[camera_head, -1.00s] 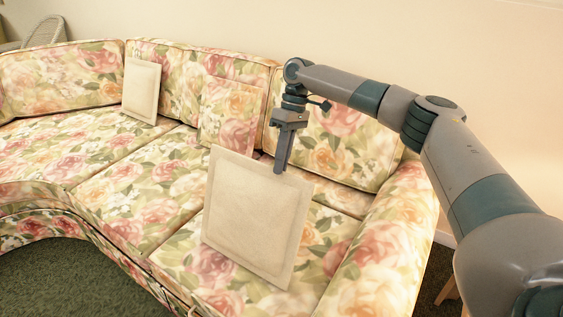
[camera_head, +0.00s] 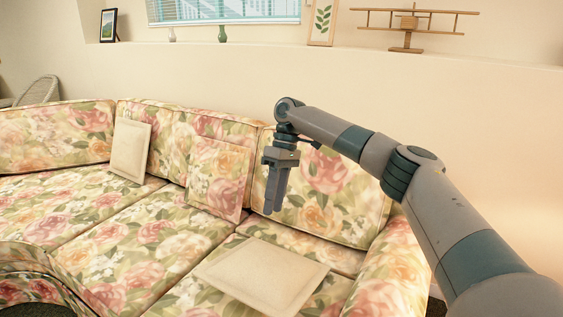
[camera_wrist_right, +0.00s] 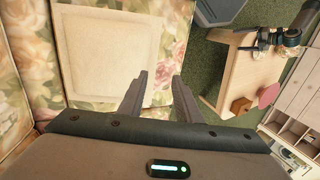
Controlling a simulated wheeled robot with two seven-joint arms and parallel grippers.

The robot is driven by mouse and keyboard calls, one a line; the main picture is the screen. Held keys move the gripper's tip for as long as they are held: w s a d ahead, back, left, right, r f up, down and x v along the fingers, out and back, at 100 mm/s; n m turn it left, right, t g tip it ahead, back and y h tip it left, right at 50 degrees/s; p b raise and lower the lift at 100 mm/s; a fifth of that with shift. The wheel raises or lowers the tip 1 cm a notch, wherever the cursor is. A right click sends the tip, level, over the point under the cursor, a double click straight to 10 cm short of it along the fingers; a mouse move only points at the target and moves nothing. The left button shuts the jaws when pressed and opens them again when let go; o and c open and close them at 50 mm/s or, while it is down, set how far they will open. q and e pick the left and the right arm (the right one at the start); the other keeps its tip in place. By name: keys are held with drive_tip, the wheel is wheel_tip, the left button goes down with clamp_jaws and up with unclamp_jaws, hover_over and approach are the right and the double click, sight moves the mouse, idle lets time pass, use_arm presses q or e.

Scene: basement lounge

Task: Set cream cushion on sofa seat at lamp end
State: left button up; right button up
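A square cream cushion (camera_head: 262,272) lies flat on the floral sofa's (camera_head: 130,225) seat at the right end, beside the right armrest. It also shows flat in the right wrist view (camera_wrist_right: 108,55). My right gripper (camera_head: 272,208) hangs above and behind it, clear of it, in front of the backrest. Its two fingers stand apart and empty in the right wrist view (camera_wrist_right: 160,82). A second cream cushion (camera_head: 130,148) leans upright against the backrest at the left. My left gripper is not in view. No lamp shows.
A floral cushion (camera_head: 217,178) leans on the backrest in the middle. The right armrest (camera_head: 392,275) borders the seat. A wooden table (camera_wrist_right: 245,75) with several items stands beyond the sofa in the wrist view. A model plane (camera_head: 408,22) sits on the ledge behind.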

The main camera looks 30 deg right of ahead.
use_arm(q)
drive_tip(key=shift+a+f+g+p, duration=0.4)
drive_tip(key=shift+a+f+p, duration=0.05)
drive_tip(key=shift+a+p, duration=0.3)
use_arm(e)
drive_tip(key=v, duration=1.1)
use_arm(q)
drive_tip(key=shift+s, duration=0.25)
use_arm(e)
drive_tip(key=shift+r, duration=0.1)
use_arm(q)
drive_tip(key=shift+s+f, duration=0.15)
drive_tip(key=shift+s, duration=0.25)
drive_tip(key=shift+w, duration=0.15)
